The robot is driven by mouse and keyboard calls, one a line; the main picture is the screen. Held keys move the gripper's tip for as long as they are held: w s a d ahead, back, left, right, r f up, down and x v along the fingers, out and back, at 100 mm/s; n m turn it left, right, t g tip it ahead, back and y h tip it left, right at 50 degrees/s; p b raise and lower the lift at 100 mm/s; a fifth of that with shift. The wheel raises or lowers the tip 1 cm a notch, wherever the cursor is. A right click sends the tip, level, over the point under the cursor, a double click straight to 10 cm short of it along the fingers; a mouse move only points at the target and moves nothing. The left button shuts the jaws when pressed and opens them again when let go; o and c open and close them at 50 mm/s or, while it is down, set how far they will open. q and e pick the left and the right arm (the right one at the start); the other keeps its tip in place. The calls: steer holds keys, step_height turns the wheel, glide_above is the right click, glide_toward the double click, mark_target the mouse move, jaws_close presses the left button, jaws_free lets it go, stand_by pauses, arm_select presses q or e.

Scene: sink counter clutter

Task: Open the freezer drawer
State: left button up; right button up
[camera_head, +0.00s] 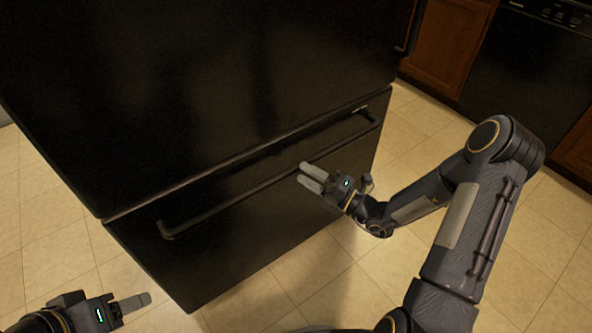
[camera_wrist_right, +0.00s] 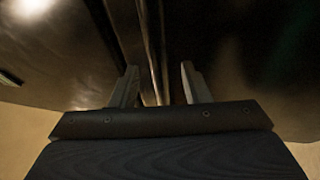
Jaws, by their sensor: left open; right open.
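The freezer drawer (camera_head: 245,238) is the black lower front of the fridge, below the large upper door. It looks shut against the body. Its long black bar handle (camera_head: 235,199) runs across the drawer's upper part. My right gripper (camera_head: 306,176) is open at the right half of the handle, its fingertips close to the bar. In the right wrist view, the open fingers (camera_wrist_right: 160,85) stand on either side of a long thin bar that runs between them; contact is not clear. My left gripper (camera_head: 146,299) is at the lower left, open and away from the drawer.
The black upper fridge door (camera_head: 220,80) fills the upper left. Wooden cabinets (camera_head: 447,45) and a black dishwasher (camera_head: 530,70) stand at the right back. The tiled floor (camera_head: 270,305) in front of the drawer is clear apart from my arms.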

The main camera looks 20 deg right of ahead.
mark_target(296, 169)
steer(key=shift+b+x, duration=0.35)
steer(key=shift+x, duration=1.6)
jaws_close()
